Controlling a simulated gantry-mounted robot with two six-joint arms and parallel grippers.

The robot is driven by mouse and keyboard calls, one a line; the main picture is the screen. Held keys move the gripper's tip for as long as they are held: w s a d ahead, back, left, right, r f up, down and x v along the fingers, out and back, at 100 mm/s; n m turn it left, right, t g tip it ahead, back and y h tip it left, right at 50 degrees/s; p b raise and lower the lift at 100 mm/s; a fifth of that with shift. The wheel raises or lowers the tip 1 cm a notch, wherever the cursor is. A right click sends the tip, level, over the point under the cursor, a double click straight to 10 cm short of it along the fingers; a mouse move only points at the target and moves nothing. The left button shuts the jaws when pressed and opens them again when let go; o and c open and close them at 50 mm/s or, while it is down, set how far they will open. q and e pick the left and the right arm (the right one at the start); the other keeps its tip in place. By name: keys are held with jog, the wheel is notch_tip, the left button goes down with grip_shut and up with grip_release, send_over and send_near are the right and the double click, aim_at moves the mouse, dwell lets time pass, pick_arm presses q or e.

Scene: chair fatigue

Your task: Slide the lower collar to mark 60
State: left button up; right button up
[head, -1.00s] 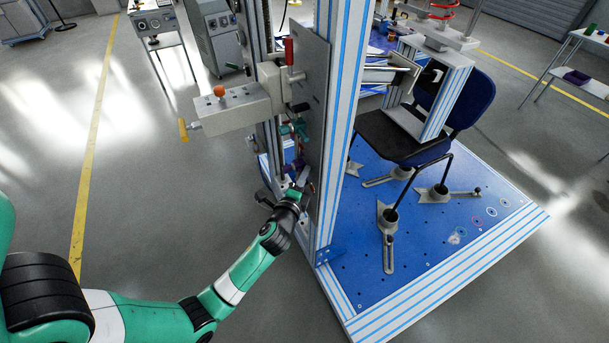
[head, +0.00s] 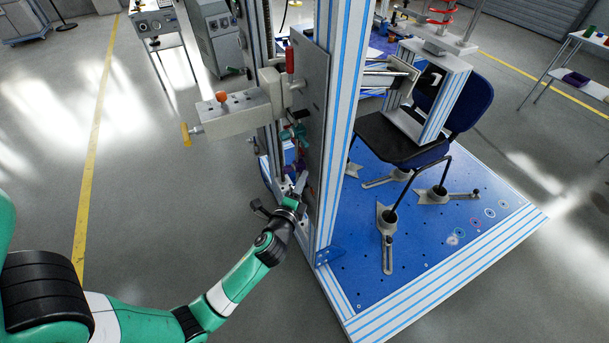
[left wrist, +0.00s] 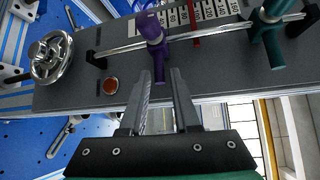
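The lower collar is purple with a handle (left wrist: 152,28) and sits on a thin horizontal rod (left wrist: 220,33) in the left wrist view. In the head view it is a small purple spot (head: 292,169), partly hidden by my gripper. A teal collar (left wrist: 268,32) sits farther right on the rod; in the head view it is above the purple one. My right gripper is not in view.
The collars are on a dark plate (left wrist: 120,92) with a handwheel (left wrist: 50,55). A grey block with an orange knob (head: 222,97) juts left above my gripper. A blue-striped post (head: 338,130) and a chair (head: 405,140) stand right. The floor left is open.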

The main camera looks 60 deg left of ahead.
pick_arm(q)
jog(key=v, duration=0.9)
jog(key=shift+p, duration=0.4)
jog(key=shift+w, duration=0.1)
